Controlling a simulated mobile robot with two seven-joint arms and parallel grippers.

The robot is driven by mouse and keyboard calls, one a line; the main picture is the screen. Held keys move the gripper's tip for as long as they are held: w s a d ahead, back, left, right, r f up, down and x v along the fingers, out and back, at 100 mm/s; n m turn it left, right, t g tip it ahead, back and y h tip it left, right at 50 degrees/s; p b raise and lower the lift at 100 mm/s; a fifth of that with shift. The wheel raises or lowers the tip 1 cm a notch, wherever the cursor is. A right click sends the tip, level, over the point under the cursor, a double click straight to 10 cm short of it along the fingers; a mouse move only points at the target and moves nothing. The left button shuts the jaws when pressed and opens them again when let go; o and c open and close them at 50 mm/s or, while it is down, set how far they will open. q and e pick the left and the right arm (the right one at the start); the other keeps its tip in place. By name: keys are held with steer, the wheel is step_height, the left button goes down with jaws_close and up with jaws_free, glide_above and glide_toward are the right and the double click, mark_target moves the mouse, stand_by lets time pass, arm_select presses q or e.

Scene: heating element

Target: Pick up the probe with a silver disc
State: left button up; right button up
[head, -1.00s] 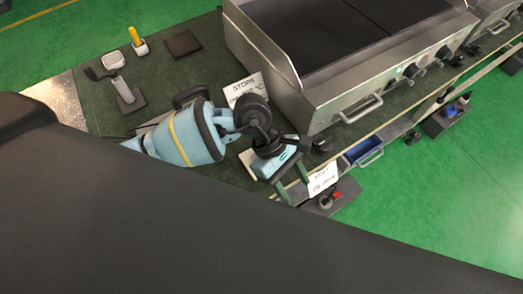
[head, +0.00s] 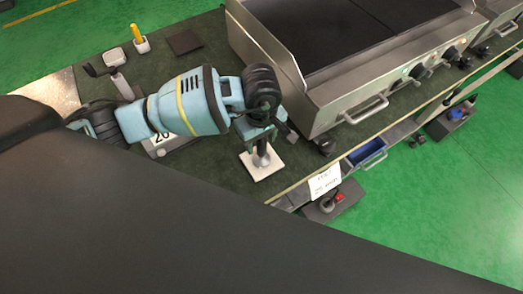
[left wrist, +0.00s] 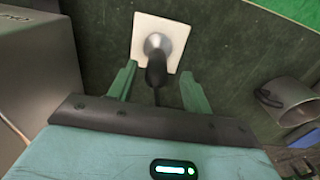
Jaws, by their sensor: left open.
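The probe with a silver disc (left wrist: 154,43) stands on a white square pad (left wrist: 178,30) in the left wrist view, its dark handle pointing toward my gripper. In the head view the white pad (head: 254,172) lies on the dark bench top near its front edge, with the silver part of the probe (head: 262,158) just below my gripper. My left gripper (head: 263,136) is open above the probe. In the left wrist view its two green fingers (left wrist: 158,84) are on either side of the dark handle, apart from it. My right gripper is not in view.
A steel griddle (head: 322,92) with knobs and a handle stands right of my gripper. A yellow-handled tool (head: 136,33), a grey-headed tool (head: 114,57) and a dark square pad (head: 184,42) are at the back left. A paper sign (head: 325,180) hangs at the front edge.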

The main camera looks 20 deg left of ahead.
mark_target(262, 149)
arm_select(q)
steer(key=shift+w+f, duration=0.15)
steer(key=shift+f, duration=1.15)
steer(key=shift+w+f, duration=0.1)
steer(key=shift+f, duration=1.15)
jaws_close()
